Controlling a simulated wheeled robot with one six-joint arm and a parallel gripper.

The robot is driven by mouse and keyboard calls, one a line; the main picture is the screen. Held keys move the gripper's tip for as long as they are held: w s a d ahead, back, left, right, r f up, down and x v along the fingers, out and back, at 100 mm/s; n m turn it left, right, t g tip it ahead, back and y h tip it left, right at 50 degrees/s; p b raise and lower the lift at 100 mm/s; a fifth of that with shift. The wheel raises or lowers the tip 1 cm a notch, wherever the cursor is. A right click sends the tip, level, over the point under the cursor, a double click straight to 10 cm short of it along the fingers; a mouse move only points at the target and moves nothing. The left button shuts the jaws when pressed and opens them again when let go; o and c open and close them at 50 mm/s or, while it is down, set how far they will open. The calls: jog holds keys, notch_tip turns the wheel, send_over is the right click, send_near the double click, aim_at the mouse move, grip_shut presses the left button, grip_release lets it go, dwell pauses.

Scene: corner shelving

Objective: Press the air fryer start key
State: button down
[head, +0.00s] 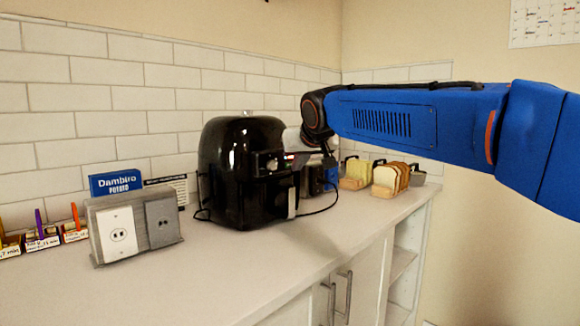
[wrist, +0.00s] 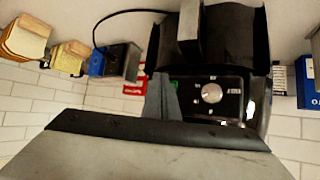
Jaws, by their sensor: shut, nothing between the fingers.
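The black air fryer (head: 232,165) stands on the counter against the tiled wall. In the wrist view its front panel appears upside down, with a round silver knob (wrist: 211,93) and small white markings. A small green patch (wrist: 174,83), possibly the start key, shows right beside my fingertip. My gripper (wrist: 161,84) is shut and empty, its dark tip in front of the panel beside the knob. The tip covers part of the panel, and I cannot tell whether it touches. In the head view my gripper (head: 289,156) is at the fryer's upper right front.
A grey outlet box (head: 163,222) and a blue Dambiro potato box (head: 115,182) stand left of the fryer. Bread slices in a wooden rack (head: 384,191) stand to the right. A black cord lies beside the fryer. The front counter (head: 220,280) is clear.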

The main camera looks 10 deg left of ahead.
jog(key=shift+s+d, duration=0.25)
jog(key=shift+d, duration=0.1)
jog(key=shift+s+d, duration=0.1)
jog(key=shift+s+d, duration=0.75)
jog(key=shift+d, duration=0.2)
jog(key=shift+s+d, duration=0.7)
jog(key=shift+d, duration=0.2)
dwell(0.4)
